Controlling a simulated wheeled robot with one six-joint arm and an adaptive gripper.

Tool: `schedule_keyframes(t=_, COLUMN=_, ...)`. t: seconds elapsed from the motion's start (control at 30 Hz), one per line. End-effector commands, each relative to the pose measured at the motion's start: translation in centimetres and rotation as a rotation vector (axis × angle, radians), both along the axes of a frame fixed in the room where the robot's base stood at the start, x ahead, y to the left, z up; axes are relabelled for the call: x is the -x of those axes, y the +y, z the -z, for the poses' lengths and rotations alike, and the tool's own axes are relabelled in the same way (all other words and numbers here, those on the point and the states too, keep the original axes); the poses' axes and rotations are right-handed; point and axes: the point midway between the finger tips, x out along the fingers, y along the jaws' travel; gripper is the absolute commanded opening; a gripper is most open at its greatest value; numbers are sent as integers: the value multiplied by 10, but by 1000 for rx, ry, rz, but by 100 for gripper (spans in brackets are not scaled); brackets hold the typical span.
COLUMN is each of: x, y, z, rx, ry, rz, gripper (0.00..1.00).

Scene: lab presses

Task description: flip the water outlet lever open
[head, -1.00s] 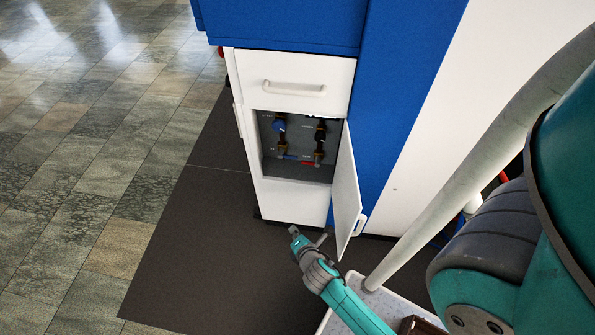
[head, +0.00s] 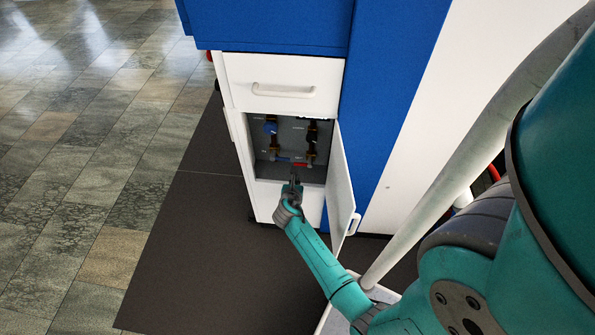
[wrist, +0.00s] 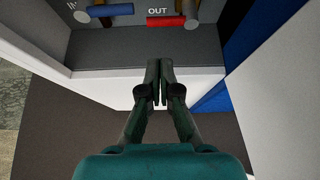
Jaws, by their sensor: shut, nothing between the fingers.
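The water outlet lever (wrist: 166,21) is a red handle lying level beside the "OUT" label in the wrist view, inside the open cabinet compartment. In the head view the red lever (head: 300,165) shows low on the right pipe. My gripper (wrist: 159,68) is shut and empty, with its fingertips at the compartment's front edge, below and apart from the red lever. In the head view my gripper (head: 292,178) is in front of the compartment's lower opening.
A blue lever (wrist: 110,10) on the "IN" side lies left of the red one. The white cabinet door (head: 341,190) stands open on the right. A white drawer (head: 283,82) is above the compartment. Dark floor mat (head: 200,260) lies clear to the left.

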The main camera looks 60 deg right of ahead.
Motion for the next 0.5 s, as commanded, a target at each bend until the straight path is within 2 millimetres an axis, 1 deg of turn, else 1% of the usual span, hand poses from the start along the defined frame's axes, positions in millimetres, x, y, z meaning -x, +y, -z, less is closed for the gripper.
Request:
schedule_keyframes(t=0.27, x=-1, y=-2, z=2, rx=-2, ry=-1, rz=1, gripper=0)
schedule_keyframes(t=0.37, x=-4, y=-10, z=6, rx=0, ry=-3, rz=3, gripper=0)
schedule_keyframes(t=0.5, x=-12, y=-28, z=17, rx=-1, ry=-3, rz=3, gripper=0)
